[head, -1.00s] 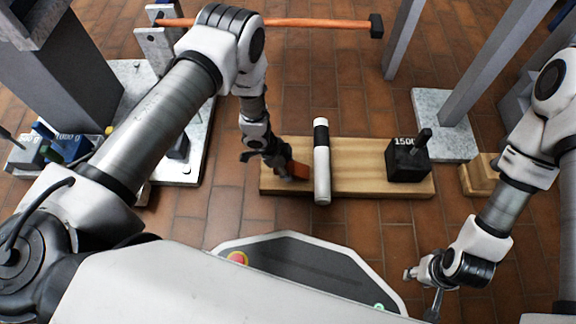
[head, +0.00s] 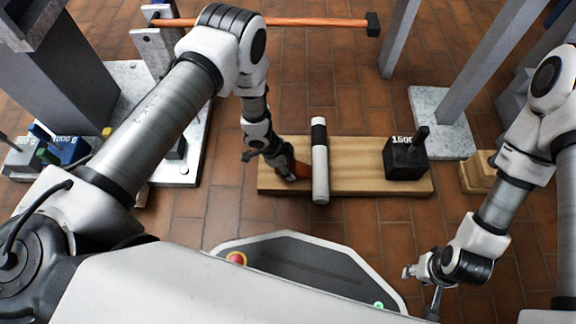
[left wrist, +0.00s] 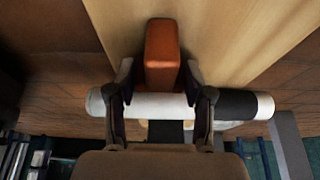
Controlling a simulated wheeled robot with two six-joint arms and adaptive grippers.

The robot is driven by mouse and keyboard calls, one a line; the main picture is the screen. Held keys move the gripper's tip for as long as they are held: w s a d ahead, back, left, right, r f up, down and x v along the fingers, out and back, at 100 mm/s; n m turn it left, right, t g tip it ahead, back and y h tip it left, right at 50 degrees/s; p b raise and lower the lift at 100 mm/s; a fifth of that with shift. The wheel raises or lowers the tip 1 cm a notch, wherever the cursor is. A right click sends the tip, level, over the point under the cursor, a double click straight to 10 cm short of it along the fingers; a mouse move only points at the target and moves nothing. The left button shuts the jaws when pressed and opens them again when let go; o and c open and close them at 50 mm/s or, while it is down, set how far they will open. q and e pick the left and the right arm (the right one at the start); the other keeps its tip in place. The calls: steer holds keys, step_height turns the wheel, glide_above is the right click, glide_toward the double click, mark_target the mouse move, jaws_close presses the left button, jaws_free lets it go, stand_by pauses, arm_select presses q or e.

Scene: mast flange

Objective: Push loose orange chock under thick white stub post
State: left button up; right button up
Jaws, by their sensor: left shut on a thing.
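The orange chock (head: 303,169) is on the wooden board, close to the left side of the white post (head: 320,175), which has a black band and a white end. The post runs up the picture across the board's middle. My left gripper (head: 290,171) is shut on the chock and hides part of it. In the left wrist view the chock (left wrist: 162,50) is between the two fingers, and the post (left wrist: 245,104) crosses the picture by the fingers. Whether chock and post touch, I cannot tell. My right gripper (head: 420,292) appears open and empty, away from the board at the lower right.
The wooden board (head: 360,176) carries a black 1500-marked weight (head: 406,159) to the right of the post. A grey plate with a pillar (head: 442,135) stands behind it at the right. An orange bar (head: 300,22) spans the back.

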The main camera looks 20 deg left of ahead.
arm_select(q)
steer(key=shift+w+d, duration=0.2)
steer(key=shift+d, duration=0.5)
steer(key=o, duration=1.3)
steer(key=v, duration=1.2)
steer(key=shift+s, duration=0.1)
